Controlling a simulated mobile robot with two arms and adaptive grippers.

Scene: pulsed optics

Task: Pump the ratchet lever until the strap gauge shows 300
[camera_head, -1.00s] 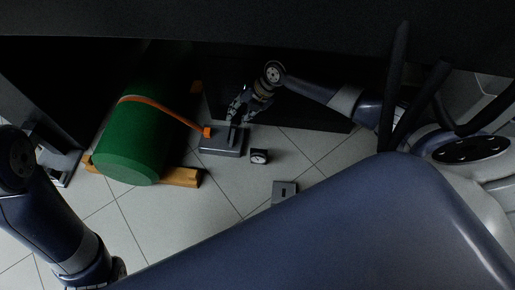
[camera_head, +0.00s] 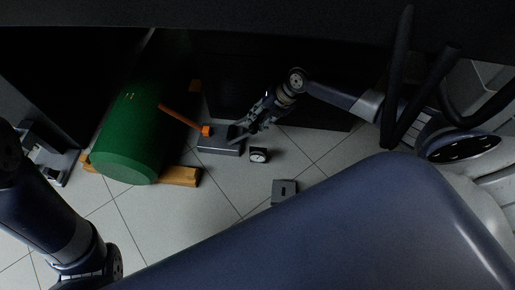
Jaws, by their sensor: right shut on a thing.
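The ratchet (camera_head: 218,147) is a dark grey block on the floor, with an orange piece at its left end. Its lever (camera_head: 237,139) rises from the block and leans right. My right gripper (camera_head: 244,133) is at the lever, shut on it, and its fingers hide part of it. The orange strap (camera_head: 180,116) runs from the ratchet up to the green drum (camera_head: 135,135); no band shows across the drum. My left gripper is not in view.
The drum lies on wooden bearers (camera_head: 180,176). A small grey box (camera_head: 284,190) with a dark slot stands on the tiled floor right of the gauge. A dark wall or cabinet stands behind the ratchet.

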